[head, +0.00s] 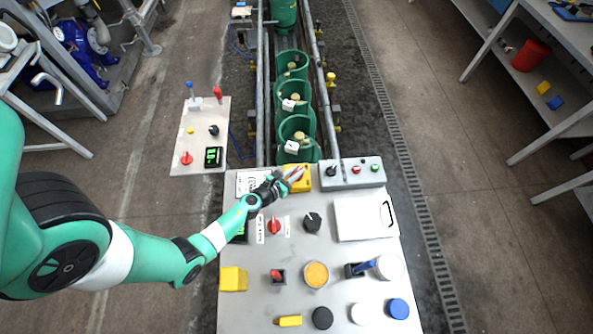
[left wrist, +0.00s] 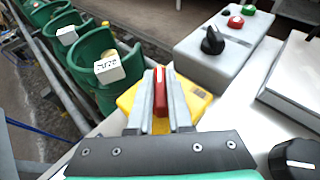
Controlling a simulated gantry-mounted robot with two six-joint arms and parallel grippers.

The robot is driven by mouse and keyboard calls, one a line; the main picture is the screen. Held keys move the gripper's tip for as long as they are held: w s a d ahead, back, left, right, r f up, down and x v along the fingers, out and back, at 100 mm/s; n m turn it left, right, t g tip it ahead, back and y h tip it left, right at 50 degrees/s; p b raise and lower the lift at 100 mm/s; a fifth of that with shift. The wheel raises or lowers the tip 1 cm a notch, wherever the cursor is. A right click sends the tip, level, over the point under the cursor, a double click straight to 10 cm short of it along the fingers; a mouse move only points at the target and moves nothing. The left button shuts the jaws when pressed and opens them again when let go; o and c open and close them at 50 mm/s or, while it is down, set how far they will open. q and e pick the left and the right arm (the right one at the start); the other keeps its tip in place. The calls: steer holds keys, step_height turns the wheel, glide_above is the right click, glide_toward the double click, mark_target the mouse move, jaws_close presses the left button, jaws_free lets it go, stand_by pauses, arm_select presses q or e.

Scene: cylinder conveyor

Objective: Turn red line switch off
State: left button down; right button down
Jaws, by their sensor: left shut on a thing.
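My left gripper (head: 297,174) is at the far left part of the grey table, over a yellow switch box (head: 304,186). In the left wrist view, its two grey fingers (left wrist: 161,98) are shut on a red switch handle (left wrist: 161,76), one finger on each side. My right gripper is in no view.
A grey box (head: 352,173) with a black knob and red and green buttons stands right of the yellow box. A red knob (head: 274,226) and a black knob (head: 312,222) sit nearer. Green cylinders (head: 297,130) stand on the conveyor beyond the table.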

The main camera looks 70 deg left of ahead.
arm_select(q)
steer(key=shift+a+m+t, duration=0.1)
steer(key=shift+m+t, duration=0.2)
steer(key=m+h+b, duration=0.1)
steer(key=m+h, duration=0.1)
steer(key=h, duration=0.1)
steer(key=shift+a+t, duration=0.1)
steer(key=shift+t, duration=0.3)
steer(key=m+h+b, duration=0.2)
steer(key=m+h, duration=0.1)
steer(key=shift+f, duration=0.15)
steer(key=m+g+h+b, duration=0.1)
steer(key=m+h+b, duration=0.2)
steer(key=b, duration=0.2)
steer(key=m+g+h+b, duration=0.2)
steer(key=m+h+b, duration=0.1)
steer(key=b, duration=0.3)
steer(key=m+g+h+b, duration=0.1)
steer(key=m+h+b, duration=0.3)
steer(key=b, duration=0.1)
steer(key=shift+f+g+b, duration=0.15)
steer(key=shift+g+b, duration=0.15)
steer(key=shift+r+m+g+h+b, duration=0.25)
steer(key=shift+m+g+h+b, duration=0.05)
steer(key=shift+m+g+h, duration=0.7)
steer(key=shift+m+g, duration=0.1)
steer(key=shift+d, duration=0.2)
steer(key=c, duration=0.8)
jaws_free()
steer(key=shift+c, duration=0.2)
